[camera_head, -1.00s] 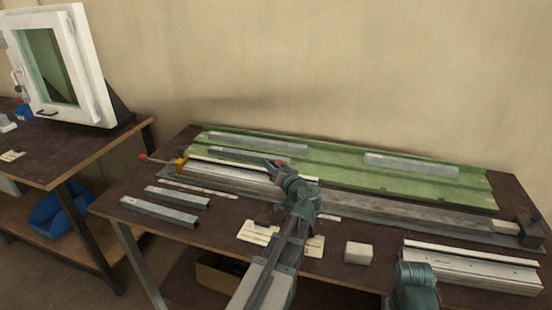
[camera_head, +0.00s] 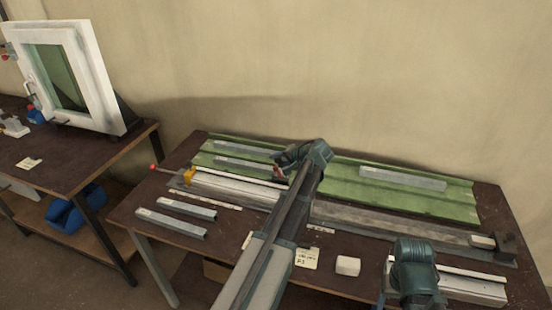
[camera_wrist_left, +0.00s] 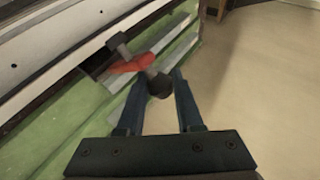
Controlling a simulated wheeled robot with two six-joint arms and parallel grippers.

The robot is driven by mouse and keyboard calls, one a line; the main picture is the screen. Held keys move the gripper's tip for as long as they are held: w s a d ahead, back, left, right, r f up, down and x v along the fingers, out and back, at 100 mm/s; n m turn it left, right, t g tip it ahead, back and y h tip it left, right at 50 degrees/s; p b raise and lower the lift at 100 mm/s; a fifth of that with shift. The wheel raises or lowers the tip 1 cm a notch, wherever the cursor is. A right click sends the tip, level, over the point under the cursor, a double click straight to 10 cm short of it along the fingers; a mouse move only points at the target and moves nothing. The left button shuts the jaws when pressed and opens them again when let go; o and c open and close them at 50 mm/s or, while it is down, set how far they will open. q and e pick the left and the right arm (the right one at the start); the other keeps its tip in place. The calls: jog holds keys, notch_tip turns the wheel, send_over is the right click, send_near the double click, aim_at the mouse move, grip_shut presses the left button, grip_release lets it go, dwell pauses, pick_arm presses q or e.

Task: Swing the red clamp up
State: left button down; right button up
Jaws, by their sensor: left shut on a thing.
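The red clamp (camera_wrist_left: 135,64) shows in the left wrist view as a red lever with a dark knob (camera_wrist_left: 160,85) at its end and a grey bolt beside it. The lever lies slanted at the edge of the white profile. My left gripper (camera_wrist_left: 159,78) has its fingers on both sides of the knob and is shut on it. In the head view my left gripper (camera_head: 284,164) is at the back edge of the profile (camera_head: 232,189), and my forearm hides most of the clamp. My right arm shows at the lower right, but its gripper cannot be seen.
A yellow block with a red-tipped rod (camera_head: 188,176) is at the profile's left end. A dark stop (camera_head: 506,247) is at the right end. A green panel (camera_head: 340,187) with grey bars lies behind. Loose bars (camera_head: 172,223) and a pale block (camera_head: 347,266) lie in front.

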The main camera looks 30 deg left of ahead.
pick_arm(q)
jog(key=shift+w+a+r+m+g+p, duration=0.2)
jog(key=shift+w+g+p, duration=0.15)
jog(key=shift+w, duration=0.3)
jog(key=shift+w+a+r+m+g+p, duration=0.1)
jog(key=shift+w+r+m+g+p, duration=0.1)
jog(key=shift+w+g, duration=0.3)
jog(key=shift+w+a+f+m+g+h+b, duration=0.1)
jog(key=shift+w+a+f+m+g+h, duration=0.1)
jog(key=shift+w+f+m+g+h, duration=0.45)
jog(key=shift+w+a+r+m+g+b, duration=0.1)
jog(key=shift+w+a+m+g+b, duration=0.2)
jog(key=shift+w+g, duration=0.75)
jog(key=shift+w+a+f+m+g+h+p, duration=0.1)
jog(key=shift+w+f+m+g+h, duration=0.25)
jog(key=shift+w+m+g, duration=0.35)
pick_arm(e)
jog(key=shift+r, duration=0.6)
pick_arm(q)
jog(key=shift+w, duration=0.1)
jog(key=c, duration=0.5)
grip_release()
jog(key=shift+w, duration=0.1)
jog(key=shift+c, duration=0.2)
